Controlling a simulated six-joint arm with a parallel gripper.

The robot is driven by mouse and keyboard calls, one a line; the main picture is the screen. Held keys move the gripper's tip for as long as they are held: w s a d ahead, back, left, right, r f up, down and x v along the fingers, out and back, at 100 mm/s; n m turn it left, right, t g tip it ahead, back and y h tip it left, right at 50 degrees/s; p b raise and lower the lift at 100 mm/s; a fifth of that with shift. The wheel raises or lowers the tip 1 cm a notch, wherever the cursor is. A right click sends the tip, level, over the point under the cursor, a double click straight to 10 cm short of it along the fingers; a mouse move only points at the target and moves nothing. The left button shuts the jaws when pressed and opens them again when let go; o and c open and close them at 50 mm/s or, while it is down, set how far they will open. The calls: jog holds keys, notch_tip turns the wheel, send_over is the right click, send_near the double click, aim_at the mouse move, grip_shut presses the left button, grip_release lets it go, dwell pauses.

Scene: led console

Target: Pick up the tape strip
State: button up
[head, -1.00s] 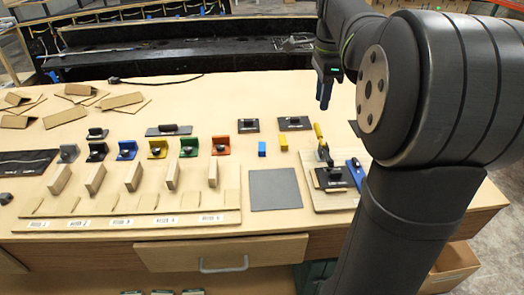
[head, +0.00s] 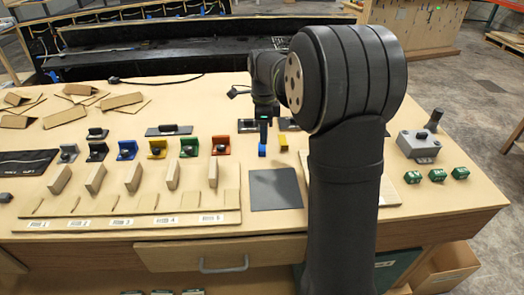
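I cannot tell for sure which thing is the tape strip. A small blue block (head: 262,151) and a small yellow block (head: 283,144) stand on the table, and a long flat black piece with a raised grip (head: 160,131) lies further left. My gripper (head: 263,141) points down directly above or just behind the blue block; whether it touches it is unclear. The fingers are too small and dark to show whether they are open or shut. My arm hides the board right of the grey mat.
A grey mat (head: 275,190) lies in front of the blocks. Several coloured brackets, such as the red one (head: 221,146), stand left behind a slotted wooden rack (head: 130,222). A grey box (head: 418,145) and several green blocks (head: 438,175) stand right of my arm.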

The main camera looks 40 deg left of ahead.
aim_at(263, 148)
jog(key=shift+w+a+f, duration=0.1)
jog(key=shift+a+f, duration=0.05)
jog(key=shift+f, duration=3.25)
grip_shut()
